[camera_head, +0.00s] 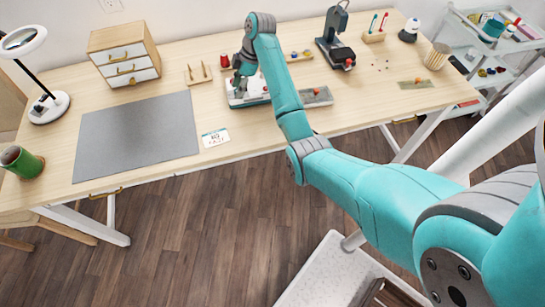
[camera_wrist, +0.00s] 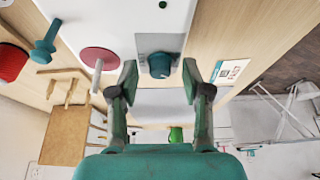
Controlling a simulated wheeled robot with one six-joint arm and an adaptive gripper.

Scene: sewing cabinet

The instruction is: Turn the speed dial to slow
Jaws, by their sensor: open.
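The white sewing machine (camera_head: 262,99) stands on the table, partly hidden behind my arm in the head view. In the wrist view its white body (camera_wrist: 115,18) fills the top. A teal dial (camera_wrist: 160,66) sits on a grey plate (camera_wrist: 148,43) on the machine. My gripper (camera_wrist: 159,74) is open and empty, with one finger on each side of the dial and a visible gap to each. The gripper (camera_head: 240,80) also shows over the machine in the head view. The dial's markings and pointer are too small to read.
A pink disc (camera_wrist: 99,61) and a teal spool-like part (camera_wrist: 45,46) are left of the dial in the wrist view. A printed card (camera_head: 215,138) and a grey mat (camera_head: 138,138) lie left of the machine. A drawer box (camera_head: 124,52) stands behind the mat.

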